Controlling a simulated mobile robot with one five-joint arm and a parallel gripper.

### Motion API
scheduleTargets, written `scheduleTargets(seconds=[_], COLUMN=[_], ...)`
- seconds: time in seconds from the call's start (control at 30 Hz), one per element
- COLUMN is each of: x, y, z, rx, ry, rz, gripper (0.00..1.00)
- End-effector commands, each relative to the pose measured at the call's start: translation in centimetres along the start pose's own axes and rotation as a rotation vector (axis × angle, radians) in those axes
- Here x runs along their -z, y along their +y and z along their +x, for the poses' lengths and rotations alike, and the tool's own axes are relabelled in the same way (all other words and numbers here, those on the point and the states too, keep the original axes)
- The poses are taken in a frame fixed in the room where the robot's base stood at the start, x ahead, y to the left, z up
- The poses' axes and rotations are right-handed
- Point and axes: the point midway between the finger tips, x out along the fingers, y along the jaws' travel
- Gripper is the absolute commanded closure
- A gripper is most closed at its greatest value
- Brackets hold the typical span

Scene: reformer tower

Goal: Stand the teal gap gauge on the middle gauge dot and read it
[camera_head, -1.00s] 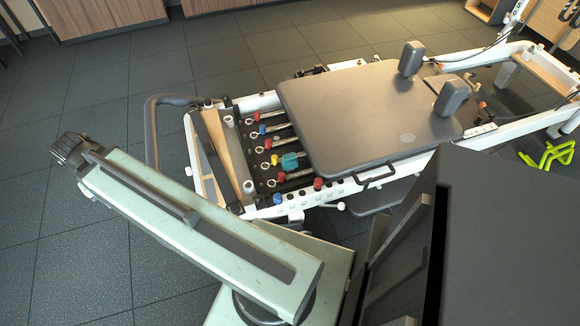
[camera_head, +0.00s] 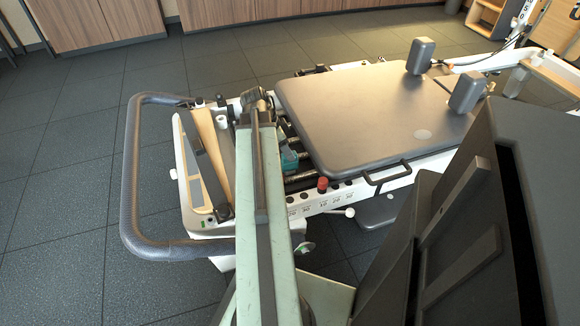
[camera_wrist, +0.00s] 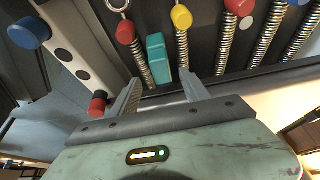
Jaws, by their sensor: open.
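The teal gap gauge (camera_wrist: 157,58) lies among the springs in the wrist view, beside the spring with the yellow knob. It also shows in the head view (camera_head: 290,161), close to the right of my arm. My gripper (camera_wrist: 160,86) is open and empty. Its two fingers point toward the gauge, which is beyond the fingertips and roughly between them. In the head view my arm hides the fingers and part of the spring bed. A small pale disc (camera_wrist: 247,22) shows near a red knob; I cannot tell which mark is the middle gauge dot.
Springs with a yellow knob (camera_wrist: 181,17) and red knobs (camera_wrist: 125,33) surround the gauge. The white side rail (camera_wrist: 75,60) carries blue and red pegs. The grey padded carriage (camera_head: 370,110) stands to the right. A grey curved handle (camera_head: 130,180) rounds the left end.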

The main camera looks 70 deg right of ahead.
Motion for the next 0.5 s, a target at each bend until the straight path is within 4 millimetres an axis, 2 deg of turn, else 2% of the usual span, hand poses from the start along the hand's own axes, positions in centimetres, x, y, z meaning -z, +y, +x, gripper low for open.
scheduleTargets(seconds=[0.03,0.1,0.3,0.5], x=[-0.2,-0.3,-0.2,-0.8], y=[0.0,-0.1,-0.1,-0.4], z=[1.2,2.1,2.5,5.7], rx=[0.000,0.000,0.000,0.000], ry=[0.000,0.000,-0.001,-0.001], rz=[0.000,0.000,-0.002,-0.002], gripper=[0.45,0.45,0.45,0.45])
